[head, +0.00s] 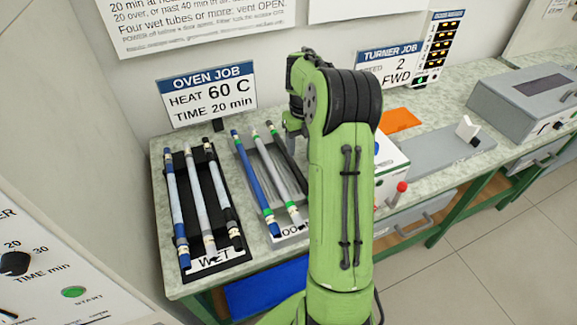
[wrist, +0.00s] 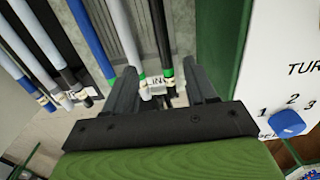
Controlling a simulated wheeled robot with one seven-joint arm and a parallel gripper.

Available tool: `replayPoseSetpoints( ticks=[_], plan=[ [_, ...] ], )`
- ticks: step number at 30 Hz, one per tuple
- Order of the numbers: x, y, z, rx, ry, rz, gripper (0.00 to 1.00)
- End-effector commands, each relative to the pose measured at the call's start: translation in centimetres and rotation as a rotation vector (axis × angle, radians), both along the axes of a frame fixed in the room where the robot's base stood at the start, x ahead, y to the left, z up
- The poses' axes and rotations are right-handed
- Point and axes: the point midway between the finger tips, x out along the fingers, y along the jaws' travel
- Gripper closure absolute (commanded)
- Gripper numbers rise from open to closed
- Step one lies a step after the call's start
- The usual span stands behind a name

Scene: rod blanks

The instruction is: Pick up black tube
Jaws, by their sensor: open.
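The other black tube (head: 283,152) lies at the right of the second rack, partly hidden by my arm in the head view. In the wrist view this second black tube (wrist: 159,40), with a green band near its end, runs between the fingers of my gripper (wrist: 162,72). The fingers are apart, one on each side of it, and not shut on it. My gripper is mostly hidden behind my arm in the head view.
A blue tube (head: 256,185) and a grey tube (head: 283,180) lie left of the second black tube. The WET rack also holds a blue-ended tube (head: 175,205) and a pale tube (head: 200,200). A white box with a blue knob (wrist: 287,123) stands close to my gripper's right.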

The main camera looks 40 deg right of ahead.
Motion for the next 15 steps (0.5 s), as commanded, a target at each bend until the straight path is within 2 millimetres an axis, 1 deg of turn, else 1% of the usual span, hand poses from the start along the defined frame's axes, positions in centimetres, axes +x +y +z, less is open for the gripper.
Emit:
replayPoseSetpoints(
  ticks=[1,6,9,13,15],
  plan=[
    [-0.1,0.0,-1.8,0.003,0.005,0.0,0.44],
    [-0.1,0.1,-6.0,0.002,0.004,0.002,0.44],
    [0.0,0.0,-7.5,0.001,0.002,0.003,0.44],
    [0.0,0.0,-8.5,0.0,0.001,0.003,0.44],
    [-0.1,-0.1,-9.4,0.001,0.003,0.002,0.44]
  ],
)
